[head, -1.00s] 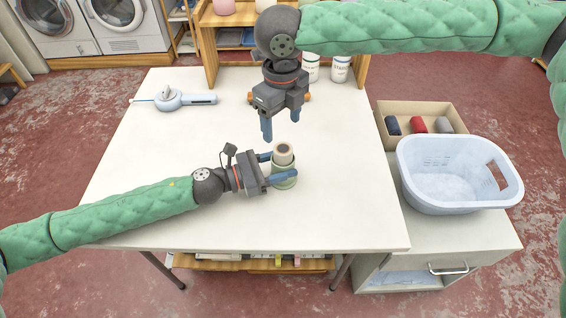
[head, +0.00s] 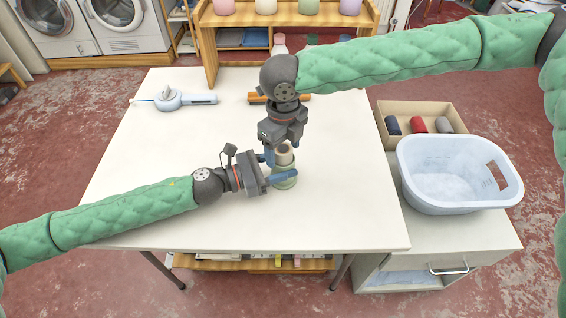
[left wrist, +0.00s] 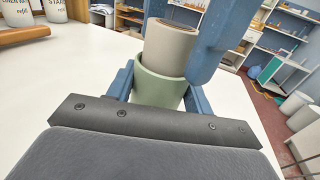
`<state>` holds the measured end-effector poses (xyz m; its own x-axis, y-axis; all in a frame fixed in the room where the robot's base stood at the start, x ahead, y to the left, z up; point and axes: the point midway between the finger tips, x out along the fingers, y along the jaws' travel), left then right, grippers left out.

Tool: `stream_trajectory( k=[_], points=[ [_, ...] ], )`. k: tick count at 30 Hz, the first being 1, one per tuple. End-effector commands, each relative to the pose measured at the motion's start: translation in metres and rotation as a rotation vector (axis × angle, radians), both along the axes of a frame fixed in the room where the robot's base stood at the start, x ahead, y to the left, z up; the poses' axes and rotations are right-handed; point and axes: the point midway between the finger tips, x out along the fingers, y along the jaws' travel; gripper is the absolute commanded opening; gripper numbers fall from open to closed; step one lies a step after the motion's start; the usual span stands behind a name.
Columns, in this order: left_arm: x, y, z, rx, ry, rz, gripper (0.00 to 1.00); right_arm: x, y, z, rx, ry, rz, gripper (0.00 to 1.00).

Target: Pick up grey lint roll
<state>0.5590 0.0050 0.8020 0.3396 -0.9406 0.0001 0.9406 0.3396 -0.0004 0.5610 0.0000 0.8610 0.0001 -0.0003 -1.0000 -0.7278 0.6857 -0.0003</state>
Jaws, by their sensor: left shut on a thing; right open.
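A pale grey-beige lint roll (head: 285,158) with a brown core stands upright in a green cup (head: 285,183) on the white table. The left wrist view shows the roll (left wrist: 169,48) rising out of the cup (left wrist: 158,90). My left gripper (head: 281,168) is shut on the cup, with one finger on each side. My right gripper (head: 281,153) points down from above, open, with its fingers about the top of the roll. In the left wrist view, a blue finger of it is close beside the roll; I cannot tell whether it touches.
A light-blue handled tool (head: 185,98) lies at the table's back left. An orange-brown bar (head: 258,98) lies behind my right gripper. A box (head: 420,108) with dark blue, red and grey rolls and a white basket (head: 450,195) stand at the right. The table's front is clear.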

Motion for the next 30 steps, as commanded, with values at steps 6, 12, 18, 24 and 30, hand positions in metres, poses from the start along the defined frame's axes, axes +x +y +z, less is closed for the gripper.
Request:
stream_trajectory(
  k=[6,12,18,24,30],
  points=[
    [0.000,0.000,0.000,0.000,0.000,0.000,0.24,0.000,0.000,0.000,0.000,0.000,0.000,0.41],
    [0.000,0.000,0.000,0.000,0.000,0.000,0.24,0.000,0.000,0.000,0.000,0.000,0.000,0.06],
    [0.000,0.000,0.000,0.000,0.000,0.000,0.24,0.000,0.000,0.001,0.000,0.000,0.000,0.06],
    [0.000,0.000,0.000,0.000,0.000,0.000,0.24,0.000,0.000,0.019,0.001,-0.002,0.000,0.06],
    [0.000,0.000,-0.001,0.001,0.000,0.000,0.24,0.000,0.001,0.056,0.002,-0.002,0.001,0.06]
  ],
)
